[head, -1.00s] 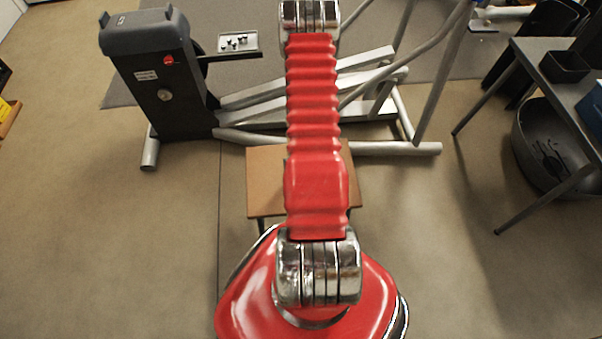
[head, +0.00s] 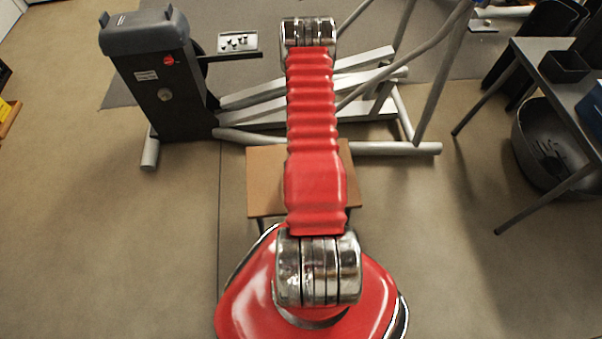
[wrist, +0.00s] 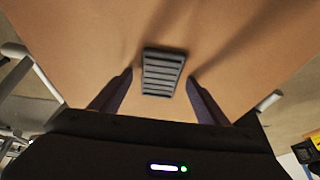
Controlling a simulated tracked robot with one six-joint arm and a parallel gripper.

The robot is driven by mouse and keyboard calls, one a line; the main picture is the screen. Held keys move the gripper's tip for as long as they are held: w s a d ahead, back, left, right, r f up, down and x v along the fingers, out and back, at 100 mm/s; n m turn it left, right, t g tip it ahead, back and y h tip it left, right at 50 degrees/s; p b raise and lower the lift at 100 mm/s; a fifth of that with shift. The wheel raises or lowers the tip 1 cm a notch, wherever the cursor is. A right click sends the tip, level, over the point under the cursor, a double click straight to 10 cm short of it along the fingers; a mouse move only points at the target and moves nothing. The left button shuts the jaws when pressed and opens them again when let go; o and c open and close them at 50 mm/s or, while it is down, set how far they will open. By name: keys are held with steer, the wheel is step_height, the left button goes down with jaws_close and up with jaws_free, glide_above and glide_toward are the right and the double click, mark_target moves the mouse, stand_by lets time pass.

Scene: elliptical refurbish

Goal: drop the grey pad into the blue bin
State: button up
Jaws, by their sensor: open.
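The grey pad (wrist: 162,72) is a small ribbed rectangle lying on a tan wooden surface in the wrist view. My gripper (wrist: 160,80) is open, with one dark finger on each side of the pad and a gap between each finger and the pad. The head view does not show the pad or the gripper; my arm covers the middle of the stool top (head: 266,178). A blue object (head: 592,108), possibly the blue bin, is partly in view on the dark table at the right edge.
A grey elliptical machine (head: 160,75) stands behind the stool, with a small tray of parts (head: 238,42) beside its column. The dark table (head: 540,58) at right carries a black bin (head: 564,66). A round dark tub (head: 530,150) sits beneath.

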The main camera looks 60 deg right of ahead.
steer(key=shift+c, duration=0.4)
steer(key=c, duration=1.2)
steer(key=shift+o, duration=0.2)
steer(key=shift+r, duration=0.15)
step_height(320, 180, up, 10)
stand_by(0.6)
